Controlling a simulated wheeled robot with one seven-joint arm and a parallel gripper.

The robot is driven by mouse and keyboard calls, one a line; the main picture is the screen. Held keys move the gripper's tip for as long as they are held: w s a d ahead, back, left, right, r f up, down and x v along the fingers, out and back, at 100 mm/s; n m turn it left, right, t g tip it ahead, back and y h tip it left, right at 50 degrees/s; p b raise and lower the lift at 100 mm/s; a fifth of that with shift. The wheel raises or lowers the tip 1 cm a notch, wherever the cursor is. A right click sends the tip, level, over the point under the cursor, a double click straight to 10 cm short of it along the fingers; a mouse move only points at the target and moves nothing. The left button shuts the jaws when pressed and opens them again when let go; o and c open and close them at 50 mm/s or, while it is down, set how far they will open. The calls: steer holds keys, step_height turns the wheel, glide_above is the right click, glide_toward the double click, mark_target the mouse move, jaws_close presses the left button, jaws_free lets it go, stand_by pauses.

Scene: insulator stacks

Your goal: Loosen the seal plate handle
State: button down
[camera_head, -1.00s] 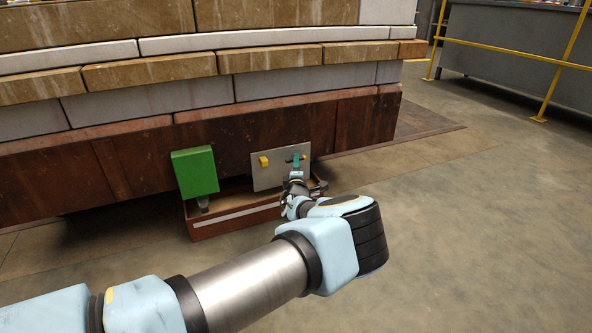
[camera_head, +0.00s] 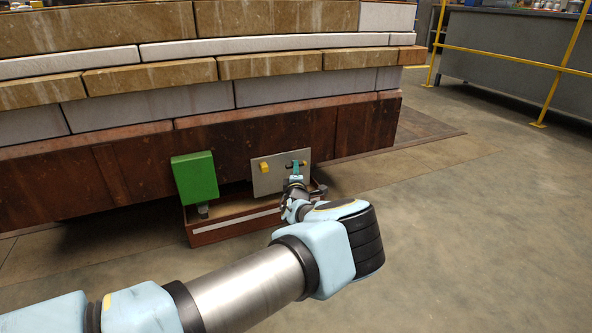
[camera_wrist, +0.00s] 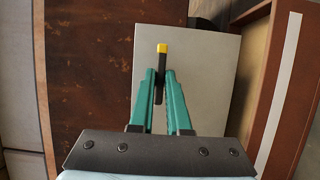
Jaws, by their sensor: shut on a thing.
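The seal plate (camera_head: 268,184) is a flat grey plate on the lower front of the brown base. It also shows behind the fingers in the wrist view (camera_wrist: 205,60). Its handle (camera_wrist: 161,62) is a dark bar with a yellow tip, standing between my fingertips in the wrist view. In the head view only dark bits of the handle (camera_head: 303,163) show beside the teal fingers. My gripper (camera_head: 296,166) is shut on the handle; its fingers (camera_wrist: 160,75) lie on both sides of the bar. The handle's near part is hidden.
A yellow block (camera_head: 264,167) sits on the plate's left part. A green box (camera_head: 195,175) stands to its left. A brown tray (camera_head: 225,231) lies below the plate. Open floor (camera_head: 470,230) is at the right, with a yellow rail (camera_head: 558,75) beyond.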

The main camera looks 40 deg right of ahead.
steer(key=shift+n, duration=0.3)
steer(key=n+t+y+b, duration=0.1)
steer(key=n+t+b, duration=0.1)
steer(key=n, duration=0.5)
steer(key=n+t+y+b, duration=0.2)
steer(key=n+t+b, duration=0.1)
steer(key=n, duration=0.5)
steer(key=d+f+n+t+y+b, duration=0.1)
steer(key=n+t+y+b, duration=0.1)
steer(key=n, duration=0.6)
steer(key=shift+s+t+b, duration=0.2)
steer(key=shift+t+b, duration=0.3)
steer(key=shift+b, duration=0.3)
steer(key=c, duration=0.9)
jaws_free()
